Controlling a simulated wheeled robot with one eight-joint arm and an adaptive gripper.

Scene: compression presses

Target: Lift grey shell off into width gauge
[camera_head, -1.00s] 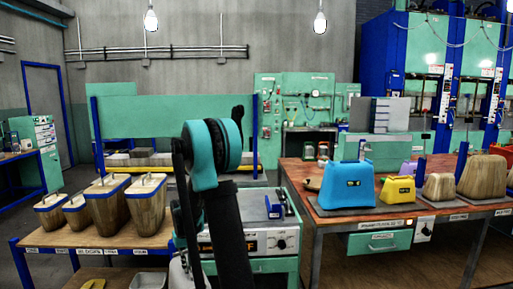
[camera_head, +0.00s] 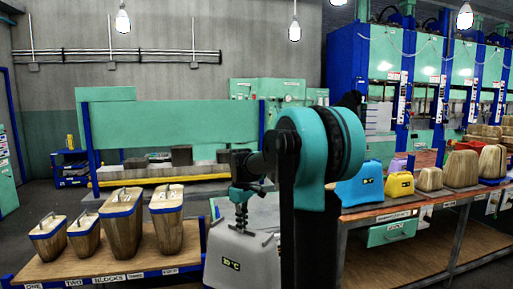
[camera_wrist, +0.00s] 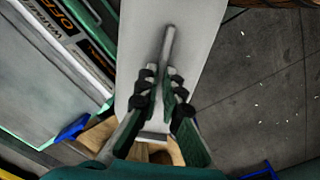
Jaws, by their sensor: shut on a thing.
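The grey shell (camera_head: 240,262) hangs in front of me in the head view, with a small temperature display on its front. My gripper (camera_head: 241,222) is above it and shut on the handle on its top. In the wrist view my gripper (camera_wrist: 160,92) has both fingers closed around the bar handle of the pale grey shell (camera_wrist: 185,40). The shell's lower end is cut off by the head view's bottom edge. I cannot make out which thing is the width gauge.
A wooden table (camera_head: 105,275) at left bears several tapered wooden blocks. A right workbench (camera_head: 365,212) bears a blue shell (camera_head: 362,186), a yellow shell (camera_head: 398,185) and wooden blocks. Presses (camera_head: 420,80) stand behind. A low rack (camera_head: 165,172) stands at the back.

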